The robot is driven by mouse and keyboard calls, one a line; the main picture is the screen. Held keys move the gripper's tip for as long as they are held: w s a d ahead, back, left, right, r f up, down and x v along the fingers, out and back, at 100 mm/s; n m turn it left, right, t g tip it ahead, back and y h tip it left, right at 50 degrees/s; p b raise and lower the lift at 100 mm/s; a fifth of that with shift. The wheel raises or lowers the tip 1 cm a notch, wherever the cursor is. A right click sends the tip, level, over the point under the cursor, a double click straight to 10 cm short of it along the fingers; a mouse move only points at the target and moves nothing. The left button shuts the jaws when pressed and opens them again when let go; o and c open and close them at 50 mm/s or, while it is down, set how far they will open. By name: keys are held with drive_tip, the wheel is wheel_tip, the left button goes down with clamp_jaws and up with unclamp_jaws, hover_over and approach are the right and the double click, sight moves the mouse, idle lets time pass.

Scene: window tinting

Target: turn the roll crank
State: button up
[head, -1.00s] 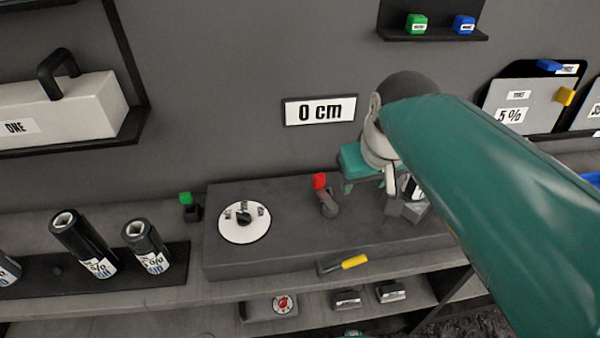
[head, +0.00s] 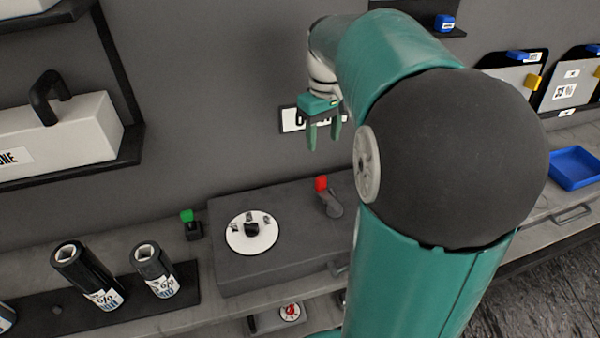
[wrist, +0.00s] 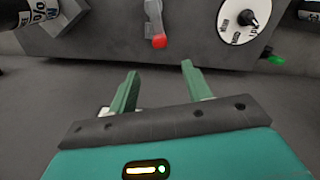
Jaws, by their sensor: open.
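The crank with a red knob (head: 322,184) and grey arm stands on top of the dark grey box (head: 280,265). I take it for the roll crank. In the wrist view the crank (wrist: 154,20) shows at the top, its red knob pointing towards my gripper. My gripper (head: 323,146) is open and empty, fingers pointing down, above the crank and in front of the wall sign. In the wrist view my gripper (wrist: 160,68) shows both fingers apart, with a gap between them and the crank. The sign (head: 290,120) is mostly hidden behind my gripper.
A white dial (head: 252,238) with a black knob sits on the box left of the crank. A green-topped switch (head: 188,217) and black rolls (head: 88,275) stand further left. A blue tray (head: 575,168) lies at the right. My arm hides the box's right part.

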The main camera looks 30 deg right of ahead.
sight(321, 177)
wheel_tip(321, 177, down, 14)
drive_tip(key=shift+s+r, duration=0.1)
drive_tip(key=shift+r, duration=0.05)
idle(0.4)
drive_tip(key=shift+c, duration=0.4)
clamp_jaws()
